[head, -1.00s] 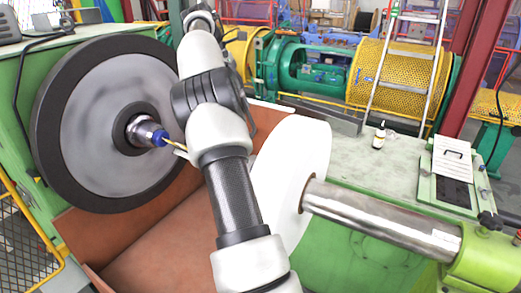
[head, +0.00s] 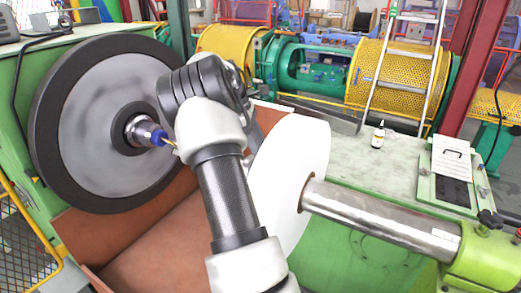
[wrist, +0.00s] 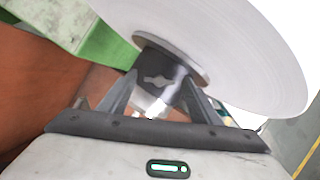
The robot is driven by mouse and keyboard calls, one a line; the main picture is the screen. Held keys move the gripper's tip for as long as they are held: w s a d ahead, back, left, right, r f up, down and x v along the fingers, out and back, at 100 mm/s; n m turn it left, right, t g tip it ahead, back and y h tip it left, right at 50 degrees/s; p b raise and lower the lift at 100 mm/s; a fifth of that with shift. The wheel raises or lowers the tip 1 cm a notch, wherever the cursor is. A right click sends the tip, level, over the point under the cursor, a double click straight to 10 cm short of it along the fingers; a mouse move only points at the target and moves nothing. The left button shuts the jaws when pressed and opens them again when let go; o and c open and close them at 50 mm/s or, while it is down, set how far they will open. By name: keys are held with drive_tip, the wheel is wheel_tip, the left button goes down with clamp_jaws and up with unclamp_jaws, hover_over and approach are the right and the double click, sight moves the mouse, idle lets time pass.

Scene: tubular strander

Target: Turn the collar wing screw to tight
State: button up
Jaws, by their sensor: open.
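In the wrist view, a dark collar (wrist: 152,58) sits against the hub of a white disc. A small grey wing screw (wrist: 158,79) shows on the collar's face, its wings lying roughly crosswise in the picture. My gripper (wrist: 158,92) is open, with one finger on each side of the screw and nothing held. I cannot tell whether the fingers touch the collar. In the head view, my arm hides the collar, the screw and my gripper.
The white disc (head: 292,170) stands on a steel shaft (head: 380,220) to the right of my arm. A large dark-rimmed wheel (head: 85,130) with a blue-tipped spindle (head: 150,135) stands to the left. A bottle (head: 378,136) stands on the green machine's top.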

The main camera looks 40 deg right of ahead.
drive_tip(key=c, duration=1)
drive_tip(key=shift+c, duration=0.2)
drive_tip(key=m, duration=0.2)
drive_tip(key=m+g+y, duration=0.1)
drive_tip(key=m, duration=0.1)
drive_tip(key=shift+w+d+m+y, duration=0.1)
drive_tip(key=shift+d+m+y, duration=0.1)
drive_tip(key=shift+m+y, duration=0.15)
drive_tip(key=m+y, duration=0.1)
drive_tip(key=m, duration=0.3)
drive_tip(key=shift+d+f+m+y, duration=0.1)
drive_tip(key=shift+d+m+y, duration=0.05)
drive_tip(key=shift+m+y, duration=0.2)
drive_tip(key=m, duration=0.2)
drive_tip(key=m+y, duration=0.1)
drive_tip(key=m, duration=0.1)
drive_tip(key=shift+d+y, duration=0.15)
drive_tip(key=shift+y, duration=0.15)
drive_tip(key=shift+m+t+y, duration=0.4)
drive_tip(key=shift+m, duration=1)
drive_tip(key=shift+m+t+y, duration=0.4)
drive_tip(key=shift+m, duration=1)
